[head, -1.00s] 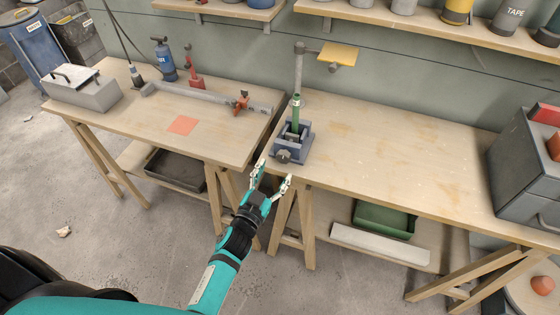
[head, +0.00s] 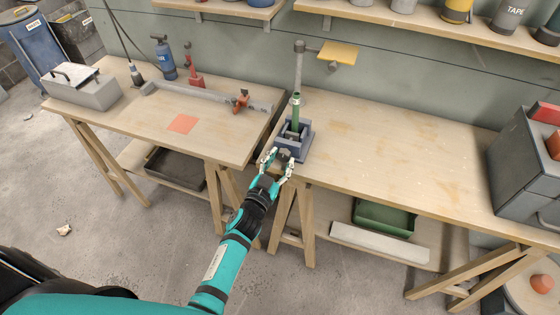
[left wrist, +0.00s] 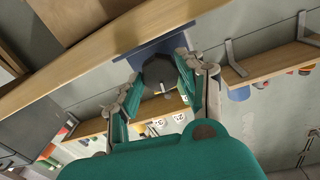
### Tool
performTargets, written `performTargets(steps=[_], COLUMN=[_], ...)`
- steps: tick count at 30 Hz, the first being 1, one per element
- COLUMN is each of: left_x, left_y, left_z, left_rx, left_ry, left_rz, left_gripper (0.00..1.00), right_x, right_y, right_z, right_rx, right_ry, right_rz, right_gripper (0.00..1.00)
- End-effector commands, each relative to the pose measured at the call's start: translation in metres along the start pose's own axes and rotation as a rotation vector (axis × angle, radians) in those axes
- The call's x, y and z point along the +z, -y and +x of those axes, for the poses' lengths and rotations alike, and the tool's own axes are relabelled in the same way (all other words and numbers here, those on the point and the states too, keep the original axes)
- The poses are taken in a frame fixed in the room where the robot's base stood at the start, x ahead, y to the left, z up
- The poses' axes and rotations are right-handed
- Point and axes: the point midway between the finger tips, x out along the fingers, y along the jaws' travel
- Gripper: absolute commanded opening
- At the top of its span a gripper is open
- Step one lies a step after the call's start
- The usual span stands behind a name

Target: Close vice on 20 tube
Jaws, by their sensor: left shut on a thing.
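The blue-grey vice (head: 304,140) stands at the left front corner of the right workbench. A green tube (head: 295,116) stands upright in it; whether the jaws touch the tube cannot be told. My left gripper (head: 277,164) is at the vice's front, shut on the dark vice knob (head: 284,155). In the left wrist view the knob (left wrist: 161,72) sits between the two fingers, with the blue vice body (left wrist: 150,50) behind it. My right gripper is not in view.
A post with a yellow plate (head: 339,53) rises behind the vice. The left workbench (head: 150,120) holds a grey pipe, a red clamp and an orange square. A grey toolbox (head: 525,165) stands at the right. The right bench's middle is clear.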

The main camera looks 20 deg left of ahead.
Motion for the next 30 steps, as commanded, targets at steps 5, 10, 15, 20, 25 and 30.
performTargets(steps=[5, 10, 15, 20, 25, 30], left_x=[0.0001, 0.0001, 0.0001, 0.0002, 0.0002, 0.0002], left_y=[0.0002, 0.0002, 0.0003, 0.0003, 0.0003, 0.0003], left_z=[-0.0002, -0.0002, -0.0002, -0.0002, -0.0002, -0.0002], left_rx=[0.0, 0.0, 0.0, 0.0, 0.0, 0.0], left_ry=[0.0, 0.0, 0.0, 0.0, 0.0, 0.0], left_rz=[0.001, 0.001, 0.001, 0.001, 0.001, 0.001], left_gripper=[0.06, 0.06, 0.06, 0.06, 0.06, 0.06], right_x=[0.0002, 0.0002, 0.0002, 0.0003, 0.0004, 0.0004], right_y=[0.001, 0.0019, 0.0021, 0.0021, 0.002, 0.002], right_z=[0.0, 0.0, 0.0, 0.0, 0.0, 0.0], right_rx=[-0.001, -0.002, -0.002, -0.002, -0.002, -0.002], right_ry=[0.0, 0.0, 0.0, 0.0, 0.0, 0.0], right_rz=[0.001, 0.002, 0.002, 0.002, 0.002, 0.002], right_gripper=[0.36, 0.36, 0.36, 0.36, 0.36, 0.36])
